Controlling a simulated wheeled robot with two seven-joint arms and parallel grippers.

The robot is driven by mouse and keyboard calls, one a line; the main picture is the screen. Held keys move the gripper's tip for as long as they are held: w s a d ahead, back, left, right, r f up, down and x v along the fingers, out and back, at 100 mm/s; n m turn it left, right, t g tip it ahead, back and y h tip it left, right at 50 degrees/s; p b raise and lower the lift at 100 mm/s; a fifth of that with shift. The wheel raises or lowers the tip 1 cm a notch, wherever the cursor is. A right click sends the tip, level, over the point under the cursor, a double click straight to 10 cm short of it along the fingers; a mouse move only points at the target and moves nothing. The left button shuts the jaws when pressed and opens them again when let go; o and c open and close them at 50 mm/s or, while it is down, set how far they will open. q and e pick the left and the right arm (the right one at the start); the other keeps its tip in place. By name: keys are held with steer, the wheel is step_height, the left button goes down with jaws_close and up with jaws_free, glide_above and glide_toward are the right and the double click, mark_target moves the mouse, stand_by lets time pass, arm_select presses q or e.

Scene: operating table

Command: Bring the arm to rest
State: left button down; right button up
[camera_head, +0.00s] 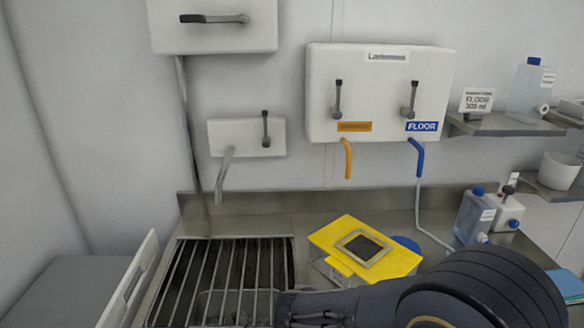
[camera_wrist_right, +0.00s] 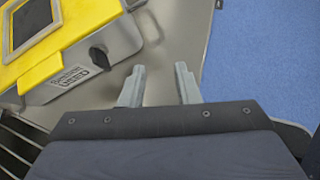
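My right arm reaches in from the lower right of the head view and crosses the front of the counter. Its gripper is hard to make out there, near the sink grate. In the right wrist view my right gripper (camera_wrist_right: 158,85) shows two grey fingers standing apart with nothing between them. They are over the bare metal counter, to the right of a grey box with a yellow lid (camera_wrist_right: 85,25). The box also shows in the head view (camera_head: 330,238), right of the grate, partly hidden by my arm. My left gripper is in neither view.
A barred sink grate (camera_head: 215,270) lies at the front left. White wall panels with levers (camera_head: 375,70) hang behind. An orange spout (camera_head: 348,158) and a blue spout (camera_head: 416,157) point down. Bottles (camera_head: 473,215) stand at the back right. A blue surface (camera_wrist_right: 260,70) lies right of the gripper.

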steer(key=s+d+r+m+g+y, duration=0.1)
steer(key=s+d+m+g+y, duration=0.1)
steer(key=s+d+m+y, duration=0.3)
steer(key=s+d+m+g+y, duration=0.2)
steer(key=s+m+y, duration=0.1)
steer(key=s+m, duration=0.3)
steer(key=s+a+r+m+t+y, duration=0.1)
steer(key=s+r+m+t+y, duration=0.3)
steer(key=s+m, duration=0.4)
steer(key=r+m+t, duration=0.1)
steer(key=m, duration=0.2)
steer(key=shift+s+a+m, duration=0.15)
steer(key=shift+s+m, duration=0.05)
steer(key=shift+m, duration=0.2)
steer(key=shift+r, duration=0.1)
